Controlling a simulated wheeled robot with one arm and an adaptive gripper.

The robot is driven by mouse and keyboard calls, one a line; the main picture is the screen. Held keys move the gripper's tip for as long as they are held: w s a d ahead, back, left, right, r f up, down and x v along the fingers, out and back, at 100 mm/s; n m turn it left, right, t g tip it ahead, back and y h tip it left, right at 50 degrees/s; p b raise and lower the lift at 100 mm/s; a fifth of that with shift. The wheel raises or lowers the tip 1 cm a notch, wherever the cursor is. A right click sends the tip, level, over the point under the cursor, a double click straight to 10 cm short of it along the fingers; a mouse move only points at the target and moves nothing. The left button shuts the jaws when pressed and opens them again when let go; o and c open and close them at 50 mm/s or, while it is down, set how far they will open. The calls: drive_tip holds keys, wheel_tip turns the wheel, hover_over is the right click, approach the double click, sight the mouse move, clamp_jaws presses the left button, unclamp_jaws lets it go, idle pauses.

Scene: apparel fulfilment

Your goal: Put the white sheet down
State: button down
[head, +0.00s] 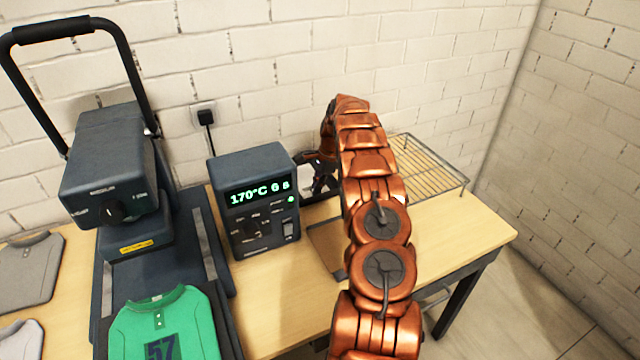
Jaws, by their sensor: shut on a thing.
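My gripper (320,183) is beyond the control box, at the back of the table, partly hidden behind my own arm. It is shut on a thin thing; a small pale patch of what looks like the white sheet (305,181) shows beside the fingers. Most of the sheet is hidden, and I cannot tell whether it touches anything below. A green shirt (165,328) with a dark 57 lies on the heat press (216,325), whose upper part is raised.
The control box (256,200) reads 170°C. A wire rack (432,168) stands at the table's back right. A flat brown board or tray (324,247) lies partly behind my arm. Grey shirts (28,272) lie at left. The wooden table (470,228) is bare at right.

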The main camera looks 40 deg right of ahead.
drive_tip(key=shift+f, duration=0.15)
drive_tip(key=c, duration=1.6)
unclamp_jaws()
drive_tip(key=b+v, duration=0.2)
drive_tip(key=v, duration=0.5)
drive_tip(key=p+v, duration=0.5)
